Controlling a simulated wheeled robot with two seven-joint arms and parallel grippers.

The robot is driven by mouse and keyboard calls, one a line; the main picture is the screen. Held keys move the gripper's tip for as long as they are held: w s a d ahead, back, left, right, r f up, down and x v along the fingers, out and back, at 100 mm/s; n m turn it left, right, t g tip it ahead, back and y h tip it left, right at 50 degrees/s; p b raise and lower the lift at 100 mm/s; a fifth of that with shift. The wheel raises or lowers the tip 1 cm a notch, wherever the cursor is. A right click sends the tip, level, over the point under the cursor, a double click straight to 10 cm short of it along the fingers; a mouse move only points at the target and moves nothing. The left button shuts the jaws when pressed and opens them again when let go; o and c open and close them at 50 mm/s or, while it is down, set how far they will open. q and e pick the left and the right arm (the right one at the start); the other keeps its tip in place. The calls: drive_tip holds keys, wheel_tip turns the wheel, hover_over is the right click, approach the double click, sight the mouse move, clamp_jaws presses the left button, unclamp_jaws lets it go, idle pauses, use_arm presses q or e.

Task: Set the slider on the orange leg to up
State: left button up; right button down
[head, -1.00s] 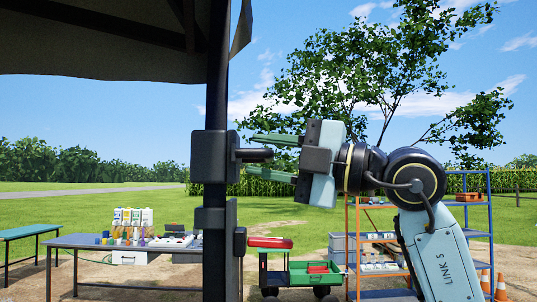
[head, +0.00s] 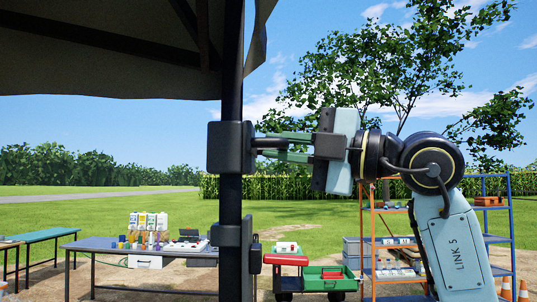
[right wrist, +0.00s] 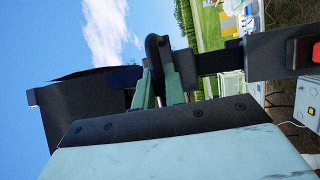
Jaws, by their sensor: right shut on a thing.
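The black slider block (head: 231,147) sits around a black canopy leg (head: 231,200), with a clear gap above a lower black block (head: 228,236). No orange shows on the leg in the head view. A dark handle (head: 270,143) sticks out to the right from the slider. My right gripper (head: 270,146) is shut on this handle, its green fingers above and below it. My left gripper is not in view.
The dark canopy roof (head: 110,75) spreads at upper left. Behind stand a table (head: 105,244) with bottles and cases, a green bench (head: 45,235), a red and green cart (head: 325,280), a blue and orange shelf (head: 495,235) and traffic cones (head: 523,290).

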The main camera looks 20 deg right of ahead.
drive_tip(key=shift+s+d+r, duration=0.1)
drive_tip(key=shift+d+r, duration=0.05)
drive_tip(key=shift+r, duration=0.2)
drive_tip(key=c, duration=1.5)
unclamp_jaws()
drive_tip(key=shift+o, duration=0.2)
drive_tip(key=shift+f, duration=0.1)
drive_tip(key=shift+f, duration=0.1)
drive_tip(key=b+v, duration=0.4)
drive_tip(key=v, duration=0.9)
drive_tip(key=shift+s, duration=0.1)
